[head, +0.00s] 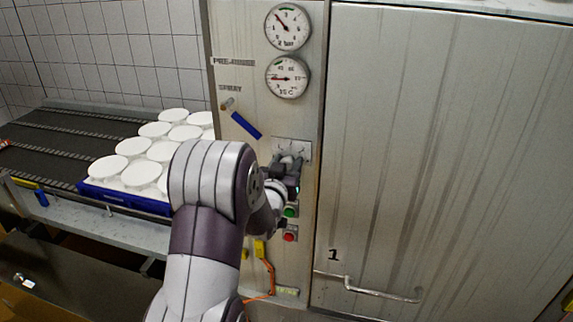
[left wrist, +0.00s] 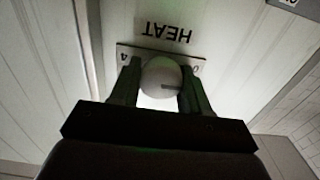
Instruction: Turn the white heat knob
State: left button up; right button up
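The white heat knob (left wrist: 160,76) is round, with a dark mark pointing right in the left wrist view. It sits on a small scale plate (left wrist: 199,68) under the upside-down word HEAT, with a 4 at the left end and a 0 at the right. My left gripper (left wrist: 160,82) has one finger on each side of the knob, both seeming to touch it. In the head view my left gripper (head: 290,163) is at the plate (head: 292,148) on the control panel and hides the knob. My right gripper is not in view.
Two round gauges (head: 287,27) and a blue-handled lever (head: 246,125) are above on the panel. A green button (head: 290,211) and red button (head: 290,237) are just below my gripper. A large metal door (head: 440,150) stands right. White moulds (head: 142,174) sit in a blue crate left.

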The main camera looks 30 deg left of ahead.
pick_arm(q)
jog(key=shift+f+b, duration=0.15)
jog(key=shift+b, duration=0.45)
jog(key=m+b, duration=0.6)
jog(key=b, duration=0.4)
jog(key=m+b, duration=0.6)
jog(key=b, duration=0.4)
jog(key=shift+d+f+m, duration=0.15)
jog(key=shift+f+m, duration=0.05)
jog(key=shift+m, duration=0.2)
jog(key=shift+c, duration=0.2)
jog(key=shift+r+m+b, duration=0.25)
jog(key=shift+m+b, duration=1.45)
jog(key=shift+b, duration=0.2)
jog(key=shift+m+b, duration=0.45)
jog(key=shift+m, duration=0.25)
jog(key=shift+f, duration=0.2)
dwell(1.2)
jog(key=o, duration=1)
jog(key=shift+w+d, duration=0.1)
jog(key=shift+d, duration=0.05)
